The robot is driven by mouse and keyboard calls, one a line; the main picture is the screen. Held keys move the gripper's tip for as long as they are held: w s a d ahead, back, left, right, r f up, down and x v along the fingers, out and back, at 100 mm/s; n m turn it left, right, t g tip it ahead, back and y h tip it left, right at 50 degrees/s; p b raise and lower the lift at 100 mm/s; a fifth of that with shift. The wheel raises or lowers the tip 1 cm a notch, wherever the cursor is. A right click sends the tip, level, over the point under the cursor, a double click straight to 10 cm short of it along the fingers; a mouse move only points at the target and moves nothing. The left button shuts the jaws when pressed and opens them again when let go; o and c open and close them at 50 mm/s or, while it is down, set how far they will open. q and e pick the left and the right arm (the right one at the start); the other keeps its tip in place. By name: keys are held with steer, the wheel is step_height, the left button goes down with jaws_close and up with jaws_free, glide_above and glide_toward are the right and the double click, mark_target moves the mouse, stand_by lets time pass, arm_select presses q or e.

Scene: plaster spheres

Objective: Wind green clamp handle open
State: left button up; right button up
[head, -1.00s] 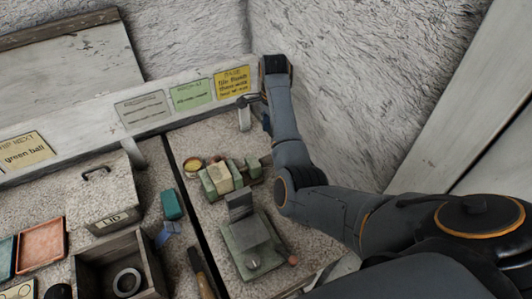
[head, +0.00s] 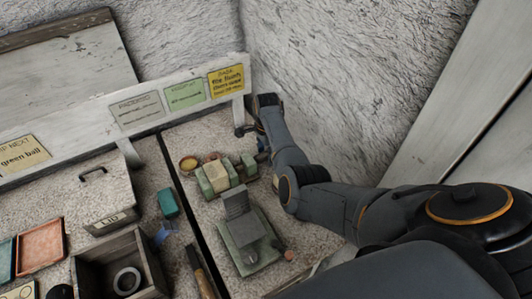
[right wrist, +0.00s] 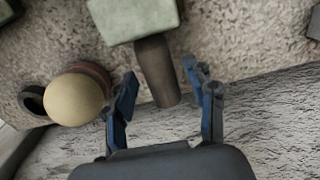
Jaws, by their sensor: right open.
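The green clamp (head: 232,172) stands on the right part of the bench in the head view, with a cream block (head: 216,176) between its green blocks. In the right wrist view a green block of it (right wrist: 132,16) is at the top edge. A dark, tapered handle (right wrist: 154,62) sticks out from this block toward my gripper. My right gripper (right wrist: 160,75) is open, with one blue finger on each side of the handle's end and gaps on both sides. In the head view my right gripper (head: 250,134) is just beyond the clamp, partly hidden by its arm. My left gripper is not in view.
A cream ball (right wrist: 74,98) rests on a brown ring close to the left finger. A grey-green stand with a tilted plate (head: 240,213) is in front of the clamp. A label board (head: 150,125) and rough wall (head: 330,80) bound the back.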

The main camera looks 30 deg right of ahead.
steer(key=c, duration=1.2)
steer(key=t+p, duration=0.1)
steer(key=p, duration=0.1)
steer(key=t+p, duration=0.1)
steer(key=p, duration=0.1)
steer(key=shift+s+a+r, duration=0.1)
steer(key=shift+s+r, duration=0.15)
steer(key=shift+r, duration=0.05)
jaws_close()
steer(key=shift+f+t+p, duration=0.1)
steer(key=shift+t+p, duration=0.2)
steer(key=shift+p, duration=0.1)
steer(key=shift+s+f+t+p, duration=0.1)
steer(key=shift+f+t+p, duration=0.15)
steer(key=shift+t, duration=0.55)
steer(key=shift+o, duration=0.2)
jaws_free()
steer(key=shift+s+f+t, duration=0.1)
steer(key=shift+t, duration=1.3)
steer(key=o, duration=1.2)
steer(key=shift+c, duration=0.2)
steer(key=v, duration=1.2)
steer(key=shift+a, duration=0.2)
